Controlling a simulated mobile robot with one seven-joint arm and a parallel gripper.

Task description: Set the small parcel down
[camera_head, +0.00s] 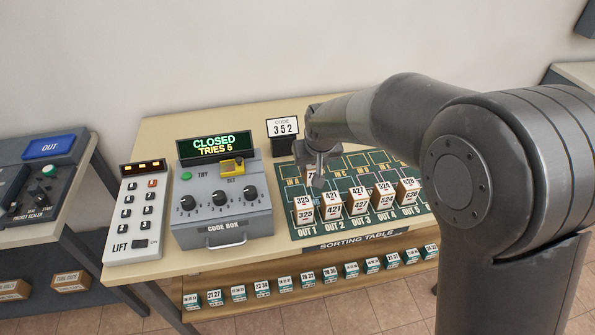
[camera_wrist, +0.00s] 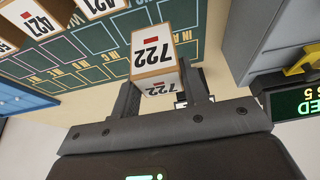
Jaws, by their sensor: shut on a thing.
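In the head view my gripper (camera_head: 318,172) is over the back left of the green sorting mat (camera_head: 352,163), and hides most of the parcel (camera_head: 310,175). I cannot tell whether the parcel touches the mat.
Several numbered parcels (camera_head: 357,203) stand along the mat's front OUT row. The code box (camera_head: 222,205) is to the left, its display (camera_head: 214,146) reading CLOSED TRIES 5. A code sign (camera_head: 284,127) reading 352 stands behind. Mat cells at the back right look empty.

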